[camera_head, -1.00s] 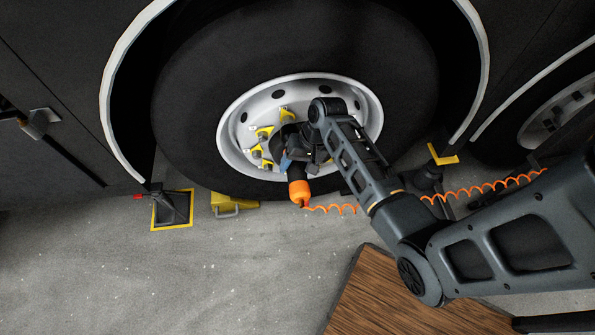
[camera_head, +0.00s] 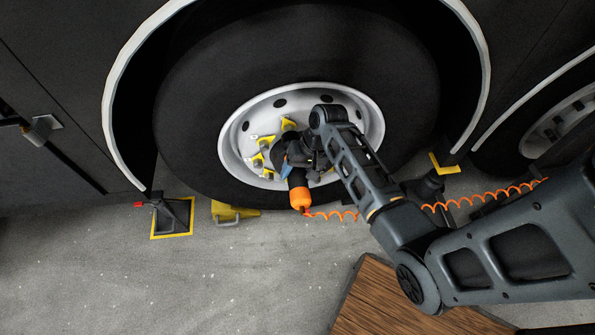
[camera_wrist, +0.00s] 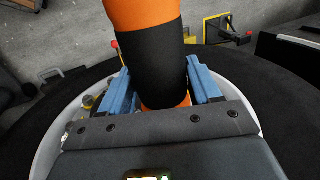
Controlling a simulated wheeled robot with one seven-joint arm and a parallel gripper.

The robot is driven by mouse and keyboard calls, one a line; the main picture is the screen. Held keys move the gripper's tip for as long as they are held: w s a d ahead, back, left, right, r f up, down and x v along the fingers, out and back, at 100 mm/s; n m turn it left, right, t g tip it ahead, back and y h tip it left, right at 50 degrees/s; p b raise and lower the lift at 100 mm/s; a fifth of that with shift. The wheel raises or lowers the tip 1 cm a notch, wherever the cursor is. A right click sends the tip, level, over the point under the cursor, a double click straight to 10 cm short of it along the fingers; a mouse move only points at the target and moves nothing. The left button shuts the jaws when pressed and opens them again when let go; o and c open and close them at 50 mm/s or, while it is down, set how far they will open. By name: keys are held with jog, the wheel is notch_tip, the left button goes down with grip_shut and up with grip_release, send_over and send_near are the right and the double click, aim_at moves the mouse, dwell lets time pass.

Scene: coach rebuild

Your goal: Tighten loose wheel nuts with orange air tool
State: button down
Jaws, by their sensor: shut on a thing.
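The wheel (camera_head: 370,60) has a black tyre and a white rim (camera_head: 232,160). Yellow pointers (camera_head: 258,161) mark several nuts on the left side of its hub. My gripper (camera_head: 290,160) is in front of the hub and shut on the orange air tool (camera_head: 301,198). In the wrist view the blue jaw pads of my gripper (camera_wrist: 157,92) press on both sides of the tool's black grip (camera_wrist: 150,60). The tool's orange end hangs down in the head view. Its nose and the nuts behind my gripper are hidden, so contact with a nut cannot be told.
An orange coiled hose (camera_head: 480,196) runs right from the tool, behind my arm. A yellow chock (camera_head: 236,211) sits under the tyre. A stand with a yellow-edged base (camera_head: 172,216) is at the left. A wooden board (camera_head: 375,300) lies at the front. Grey floor at the left front is clear.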

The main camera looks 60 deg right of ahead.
aim_at(301, 177)
jog(key=shift+w+d+r, duration=0.1)
jog(key=shift+w+d, duration=0.55)
jog(key=shift+d, duration=0.2)
jog(key=shift+w+d, duration=0.65)
jog(key=shift+d, duration=0.15)
dwell(1.3)
jog(key=shift+w+d, duration=0.15)
jog(key=shift+d, duration=0.05)
dwell(2.7)
jog(key=shift+s+a+p, duration=0.8)
jog(key=shift+a+p, duration=0.05)
jog(key=shift+a, duration=0.2)
jog(key=shift+s+a+p, duration=0.75)
jog(key=shift+a+p, duration=0.15)
jog(key=shift+a, duration=0.1)
jog(key=shift+s+a+p, duration=0.8)
jog(key=shift+a+p, duration=0.05)
jog(key=shift+a, duration=0.2)
